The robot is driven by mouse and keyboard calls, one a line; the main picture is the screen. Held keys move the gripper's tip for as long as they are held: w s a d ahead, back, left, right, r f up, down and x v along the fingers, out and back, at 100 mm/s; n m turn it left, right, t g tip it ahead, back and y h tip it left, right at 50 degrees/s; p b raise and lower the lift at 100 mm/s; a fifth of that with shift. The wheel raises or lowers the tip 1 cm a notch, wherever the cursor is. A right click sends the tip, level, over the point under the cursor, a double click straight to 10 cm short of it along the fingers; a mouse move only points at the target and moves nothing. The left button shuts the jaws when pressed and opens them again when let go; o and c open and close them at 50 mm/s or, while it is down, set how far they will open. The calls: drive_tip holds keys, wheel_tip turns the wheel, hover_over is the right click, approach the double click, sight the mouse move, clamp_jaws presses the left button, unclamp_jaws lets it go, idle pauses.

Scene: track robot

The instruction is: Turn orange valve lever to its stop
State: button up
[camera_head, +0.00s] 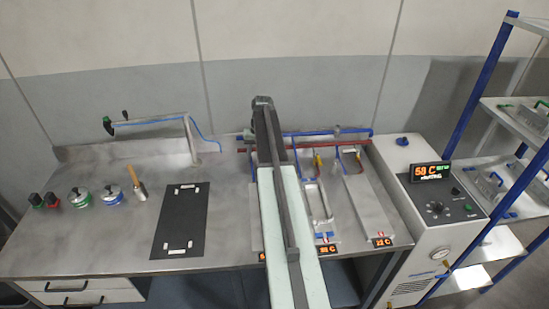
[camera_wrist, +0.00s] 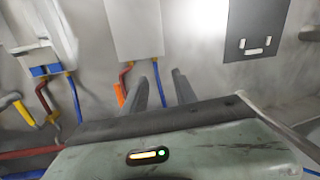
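The orange valve lever (camera_wrist: 119,96) shows in the wrist view, just left of my gripper's left finger and beside a red hose (camera_wrist: 125,74). My gripper (camera_wrist: 159,80) is open, its two grey fingers apart with a blue hose (camera_wrist: 158,78) seen between them. The left finger looks close to the lever; I cannot tell whether they touch. In the head view my arm reaches over the bench to the back pipes and hides the orange lever.
Red and blue pipes (camera_head: 350,135) run along the back of the steel bench (camera_head: 100,240). Plates with displays stand right of my arm. A chiller unit (camera_head: 440,225) stands at the right. A black mat (camera_head: 180,218) lies left of the arm.

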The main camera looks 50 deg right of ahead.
drive_tip(key=s+d+r+m, duration=0.1)
drive_tip(key=s+d, duration=0.2)
drive_tip(key=d, duration=0.8)
drive_tip(key=f+b, duration=0.2)
drive_tip(key=a+f+b, duration=0.1)
drive_tip(key=f+b, duration=0.4)
drive_tip(key=f, duration=0.1)
drive_tip(key=shift+w+a+b, duration=0.35)
drive_tip(key=shift+w, duration=0.05)
drive_tip(key=shift+r, duration=0.1)
clamp_jaws()
